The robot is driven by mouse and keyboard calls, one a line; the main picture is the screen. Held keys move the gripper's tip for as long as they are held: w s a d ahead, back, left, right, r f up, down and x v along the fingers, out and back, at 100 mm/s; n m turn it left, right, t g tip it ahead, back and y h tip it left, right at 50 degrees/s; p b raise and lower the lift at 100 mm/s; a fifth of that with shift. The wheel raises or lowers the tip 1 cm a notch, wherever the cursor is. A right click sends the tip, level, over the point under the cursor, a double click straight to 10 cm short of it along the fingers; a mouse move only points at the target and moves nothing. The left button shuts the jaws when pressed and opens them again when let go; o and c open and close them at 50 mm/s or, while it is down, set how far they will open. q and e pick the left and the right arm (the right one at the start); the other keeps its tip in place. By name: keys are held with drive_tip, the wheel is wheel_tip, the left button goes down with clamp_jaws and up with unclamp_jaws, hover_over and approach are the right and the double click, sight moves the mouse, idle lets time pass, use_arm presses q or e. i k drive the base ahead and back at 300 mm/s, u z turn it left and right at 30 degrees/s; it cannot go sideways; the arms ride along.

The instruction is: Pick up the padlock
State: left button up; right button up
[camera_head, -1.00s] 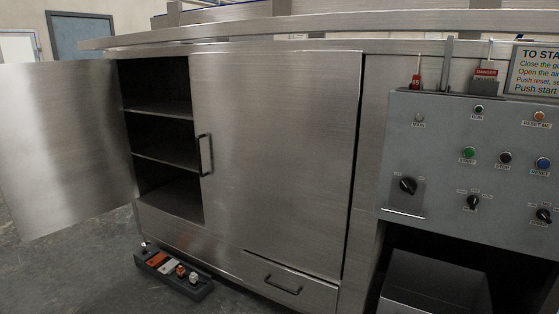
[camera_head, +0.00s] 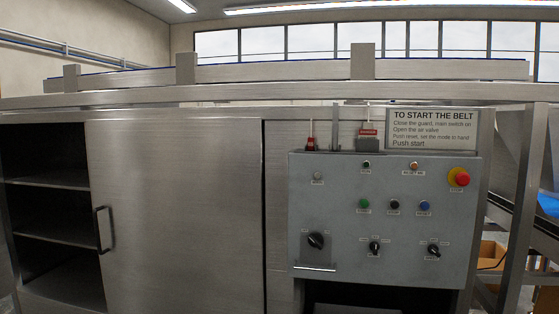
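A small red item (camera_head: 311,142) with a thin upright stem stands at the top left edge of the grey control panel (camera_head: 335,215). It may be the padlock, but it is too small to tell. A red and white danger tag (camera_head: 367,133) is to its right, in front of a grey block (camera_head: 368,145). Neither of my grippers is in view.
The panel carries knobs, buttons and a red stop button (camera_head: 459,177). An instruction sign (camera_head: 432,129) stands above it. A cardboard box (camera_head: 492,254) is at right.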

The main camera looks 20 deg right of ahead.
sight(311, 141)
drive_tip(key=u, duration=0.75)
drive_tip(key=i, duration=2.2)
drive_tip(key=z, duration=1.05)
